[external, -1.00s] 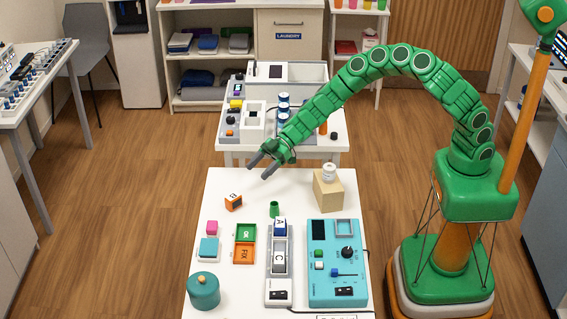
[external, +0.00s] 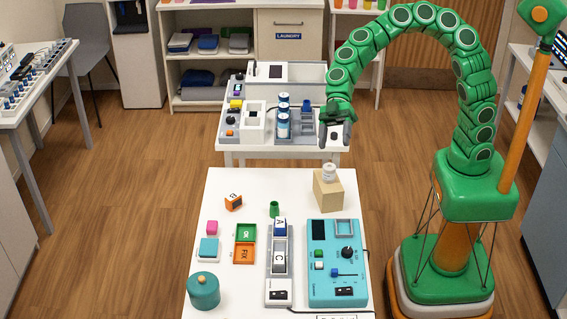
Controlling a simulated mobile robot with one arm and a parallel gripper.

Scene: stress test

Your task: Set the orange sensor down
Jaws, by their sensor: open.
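An orange block (external: 233,202) with a dark mark on its pale top sits at the back left of the white front table (external: 200,186). It is the orange thing that best fits the sensor, but I cannot tell for certain. My gripper (external: 335,143) points down over the front right corner of the rear table. It is open, with no object visible between its fingers, and far to the right of the orange block. It stands behind and above a wooden block (external: 328,194) that carries a small white jar (external: 329,172).
The front table holds green and orange trays (external: 244,243), a teal pot (external: 203,290), a small green cup (external: 274,209), a grey holder with lettered blocks (external: 279,262) and a turquoise panel (external: 335,290). Blue-white cans (external: 283,122) stand on the rear table. The front table's back middle is mostly clear.

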